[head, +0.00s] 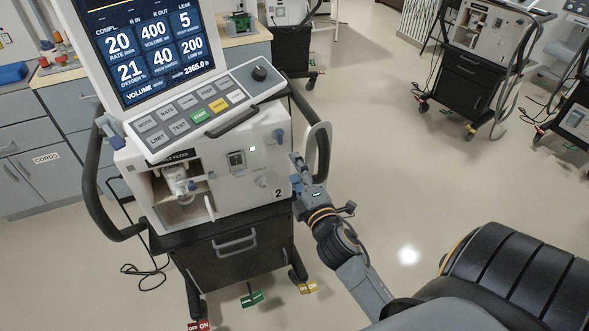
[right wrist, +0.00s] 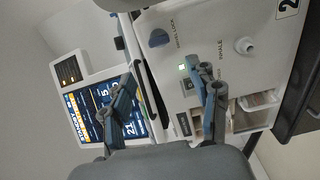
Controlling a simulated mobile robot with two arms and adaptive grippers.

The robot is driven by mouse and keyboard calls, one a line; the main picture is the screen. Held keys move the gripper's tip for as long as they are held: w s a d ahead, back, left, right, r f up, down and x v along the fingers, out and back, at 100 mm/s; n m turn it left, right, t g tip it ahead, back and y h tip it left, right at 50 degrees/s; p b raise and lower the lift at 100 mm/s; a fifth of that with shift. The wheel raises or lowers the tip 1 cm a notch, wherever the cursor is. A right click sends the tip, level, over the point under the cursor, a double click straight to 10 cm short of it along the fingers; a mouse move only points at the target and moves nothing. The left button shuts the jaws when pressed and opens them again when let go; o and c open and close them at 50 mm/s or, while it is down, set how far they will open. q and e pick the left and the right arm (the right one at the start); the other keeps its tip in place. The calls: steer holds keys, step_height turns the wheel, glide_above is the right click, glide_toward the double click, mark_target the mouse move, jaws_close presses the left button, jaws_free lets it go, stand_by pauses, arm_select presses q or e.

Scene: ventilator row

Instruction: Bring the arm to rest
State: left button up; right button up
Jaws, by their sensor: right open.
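My right gripper (head: 299,172) is at the right side of the nearest ventilator (head: 235,190), by its side handle and the face marked 2. In the right wrist view my right gripper (right wrist: 160,72) has its two fingers spread apart with nothing between them. Behind the fingers that view shows the ventilator's white front (right wrist: 205,35), a blue knob (right wrist: 159,38), a lit green light and the tilted screen (right wrist: 88,112). Whether a finger touches the ventilator I cannot tell. My left gripper is out of view.
The ventilator stands on a black wheeled cart (head: 238,255) with a black side rail (head: 303,110) close to my right gripper. More ventilators (head: 488,50) stand at the back right. Grey cabinets (head: 38,150) line the left. The floor (head: 400,150) to the right is clear.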

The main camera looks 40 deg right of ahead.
steer(key=s+a+f+m+g+y, duration=0.1)
steer(key=s+a+f+m+g, duration=0.2)
steer(key=f, duration=0.9)
steer(key=s+a+f+m+g+y, duration=0.1)
steer(key=s+a+f+g, duration=0.2)
steer(key=f, duration=1)
steer(key=s+a+f+m+g+y, duration=0.15)
steer(key=s+f, duration=0.35)
steer(key=f, duration=0.7)
steer(key=s+a+f+m+g, duration=0.1)
steer(key=s+f+m+g, duration=0.1)
steer(key=s+f, duration=0.4)
steer(key=s+a+f+m+g, duration=0.1)
steer(key=s+f+g, duration=0.3)
steer(key=s, duration=1)
steer(key=s+a+f+m+g+y, duration=0.1)
steer(key=s+f+m+g, duration=0.2)
steer(key=s+f, duration=0.5)
steer(key=shift+s+f+m, duration=0.2)
steer(key=shift+s+m, duration=0.25)
steer(key=shift+s, duration=0.7)
